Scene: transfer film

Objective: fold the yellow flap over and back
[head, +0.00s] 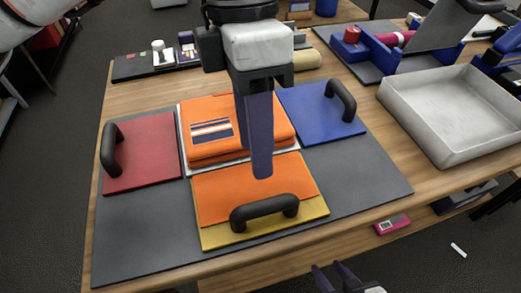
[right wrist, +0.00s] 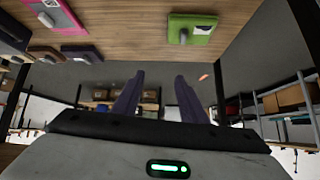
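The yellow flap (head: 318,208) lies flat at the near side of the folding board, with orange cloth (head: 222,193) spread over most of it. Its black arched handle (head: 264,209) stands near its front edge. A folded orange garment (head: 198,112) with a striped patch lies on the board's middle. My left gripper (head: 262,174) points down over the cloth, behind the handle and apart from it in the picture. Its fingers overlap from this side, so their opening is hidden. My right gripper (head: 334,272) is low at the front, beyond the table edge; its fingers are apart and empty in the right wrist view (right wrist: 158,88).
The red flap (head: 150,160) and blue flap (head: 305,108) lie flat on the grey base (head: 135,235), each with a black handle. A pale tray (head: 455,150) stands at right. Fixtures line the back. A pink object (head: 392,224) lies on a lower shelf.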

